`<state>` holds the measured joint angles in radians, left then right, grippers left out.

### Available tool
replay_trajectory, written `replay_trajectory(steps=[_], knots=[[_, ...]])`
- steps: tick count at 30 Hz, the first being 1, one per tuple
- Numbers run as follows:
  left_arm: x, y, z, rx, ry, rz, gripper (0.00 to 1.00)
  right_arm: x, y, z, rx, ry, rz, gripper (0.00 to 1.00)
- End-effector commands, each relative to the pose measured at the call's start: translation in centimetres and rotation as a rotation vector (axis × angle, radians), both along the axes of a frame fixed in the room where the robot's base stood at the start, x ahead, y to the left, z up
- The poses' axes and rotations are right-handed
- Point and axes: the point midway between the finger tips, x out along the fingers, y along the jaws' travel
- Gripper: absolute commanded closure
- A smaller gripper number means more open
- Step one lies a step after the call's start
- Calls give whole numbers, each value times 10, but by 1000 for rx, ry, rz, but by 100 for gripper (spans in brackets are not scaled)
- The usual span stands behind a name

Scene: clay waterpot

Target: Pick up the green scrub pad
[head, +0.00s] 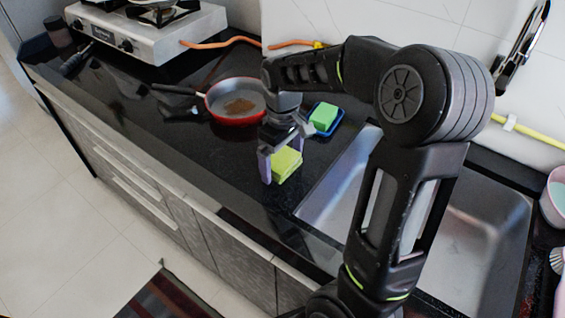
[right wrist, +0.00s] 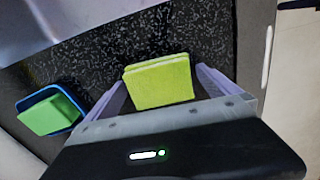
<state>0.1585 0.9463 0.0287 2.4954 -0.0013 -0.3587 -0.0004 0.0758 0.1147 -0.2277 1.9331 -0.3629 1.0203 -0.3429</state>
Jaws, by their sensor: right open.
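A lime-green pad (head: 286,164) lies on the black counter, just left of the sink; it also shows in the right wrist view (right wrist: 160,82). My right gripper (head: 281,162) is open and points down over this pad, with one finger on each side of it. In the right wrist view the fingers (right wrist: 160,88) flank the pad; I cannot tell whether they touch it. A second, deeper green pad (head: 323,116) sits in a small blue tray (head: 338,123) behind the gripper; it also shows in the right wrist view (right wrist: 52,114). My left gripper is out of view.
A red pan (head: 236,119) with brown residue stands left of the gripper. The steel sink (head: 478,232) lies at the right, partly hidden by my right arm. A gas stove (head: 150,33) stands at the far left. The counter's front strip is clear.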

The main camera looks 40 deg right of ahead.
Motion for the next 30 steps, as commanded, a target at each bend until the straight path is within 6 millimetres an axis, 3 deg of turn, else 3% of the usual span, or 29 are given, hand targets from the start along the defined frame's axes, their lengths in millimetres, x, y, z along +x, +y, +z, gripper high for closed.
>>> replay_trajectory(steps=[18, 30], knots=[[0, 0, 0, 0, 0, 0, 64, 0, 0, -1, 0, 0, 0, 1], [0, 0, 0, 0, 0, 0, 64, 0, 0, -1, 0, 0, 0, 34]])
